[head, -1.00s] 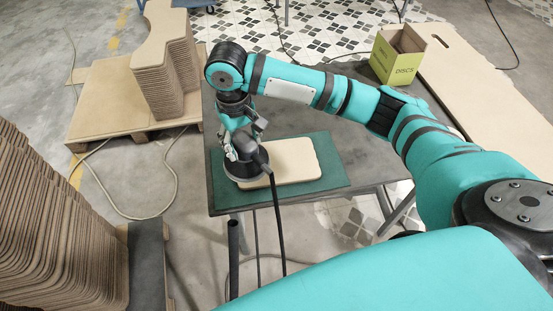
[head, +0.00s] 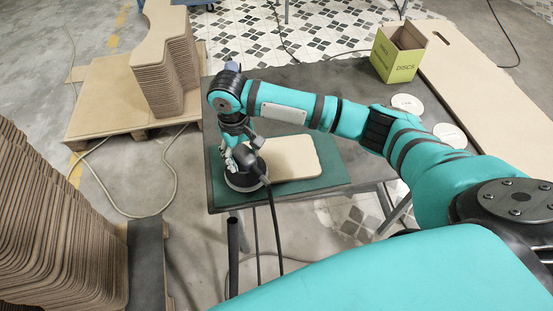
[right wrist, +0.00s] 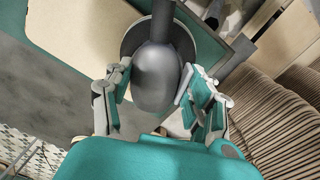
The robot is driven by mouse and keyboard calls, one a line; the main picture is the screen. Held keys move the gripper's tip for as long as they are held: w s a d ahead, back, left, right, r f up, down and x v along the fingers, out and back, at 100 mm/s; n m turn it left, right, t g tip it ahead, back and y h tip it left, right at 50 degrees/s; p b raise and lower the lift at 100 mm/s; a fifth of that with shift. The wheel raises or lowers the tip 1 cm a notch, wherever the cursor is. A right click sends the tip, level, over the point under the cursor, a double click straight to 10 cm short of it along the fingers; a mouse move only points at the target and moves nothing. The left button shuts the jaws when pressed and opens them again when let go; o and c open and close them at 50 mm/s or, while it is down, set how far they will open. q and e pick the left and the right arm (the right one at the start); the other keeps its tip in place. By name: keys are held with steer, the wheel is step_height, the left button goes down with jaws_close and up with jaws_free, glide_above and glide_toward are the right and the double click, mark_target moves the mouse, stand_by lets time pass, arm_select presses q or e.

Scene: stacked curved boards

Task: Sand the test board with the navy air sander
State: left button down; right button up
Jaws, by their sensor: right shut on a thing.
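The dark sander (head: 246,164) is upright at the left end of the pale tan test board (head: 292,156), its round pad covering the board's near left corner. I cannot tell whether the pad presses on the board. A black hose runs from it down past the table's front edge. My right gripper (head: 238,152) is shut around the sander's body from behind. In the right wrist view the two fingers flank the rounded dark grey body (right wrist: 157,85), with the pad disc beyond it. The board lies on a green mat (head: 333,176). My left gripper is not in view.
The grey table (head: 310,82) also holds an open yellow-green discs box (head: 397,60) and two pale round discs (head: 407,103). A large tan board (head: 478,75) lies to the right. Stacked curved boards stand on a pallet (head: 95,110) and at the near left (head: 50,240).

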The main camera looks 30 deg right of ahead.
steer(key=shift+f, duration=0.5)
stand_by(0.7)
steer(key=shift+o, duration=0.9)
steer(key=c, duration=0.7)
steer(key=shift+c, duration=0.2)
steer(key=o, duration=0.7)
steer(key=o, duration=0.7)
steer(key=shift+f, duration=0.1)
steer(key=shift+s, duration=0.1)
